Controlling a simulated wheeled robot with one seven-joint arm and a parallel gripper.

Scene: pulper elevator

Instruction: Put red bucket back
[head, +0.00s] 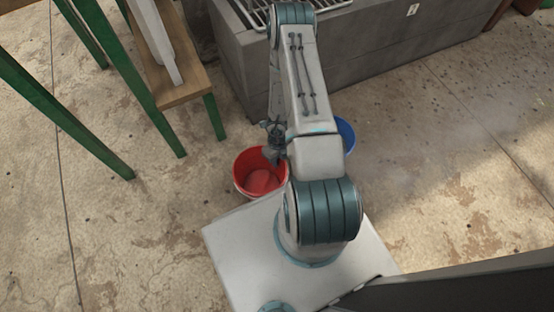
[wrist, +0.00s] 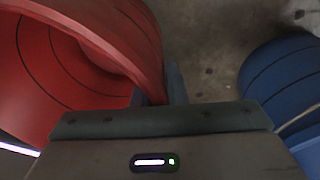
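The red bucket (head: 262,180) stands between my base and the grey block, and I look down into its open top. My gripper (head: 275,150) is at the bucket's right rim. In the wrist view the red bucket (wrist: 85,60) fills the left side. The fingers of my gripper (wrist: 160,92) are close together with the bucket's wall between them, one inside and one outside. The gripper appears shut on the rim. Whether the bucket's bottom touches the floor I cannot tell.
A blue bucket (head: 346,133) is right of the red one, partly hidden behind my arm; it shows in the wrist view (wrist: 285,80). A grey block (head: 375,62) with a metal grate stands behind. A green-legged wooden bench (head: 180,85) is at left. The floor at right is open.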

